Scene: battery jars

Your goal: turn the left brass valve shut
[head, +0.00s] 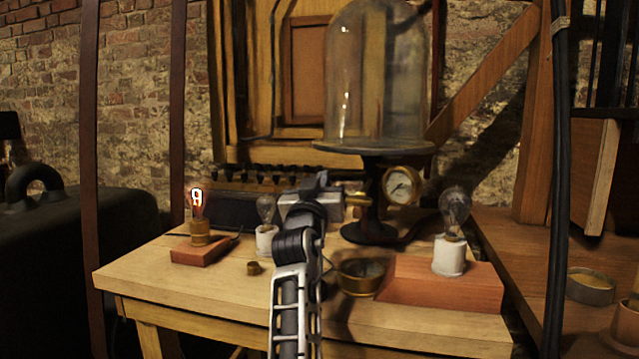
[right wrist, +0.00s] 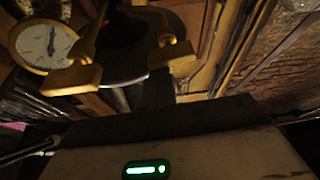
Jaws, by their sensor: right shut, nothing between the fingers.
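The brass valve (head: 356,200) shows small in the head view, left of the black pedestal and close to the tip of my right gripper (head: 335,197). In the right wrist view, which looks turned over, two brass handle-like pieces hang near the dark pedestal. My right gripper is shut and empty. Its fingertips are not clear, so I cannot tell whether they touch the valve. My left gripper is out of view.
A dial gauge (head: 402,185) sits right of the pedestal under the glass bell jar (head: 375,80). Bulbs stand on red blocks left (head: 200,252) and right (head: 440,287). A brass bowl (head: 360,278) is beside my forearm. The table's front left (head: 190,290) is clear.

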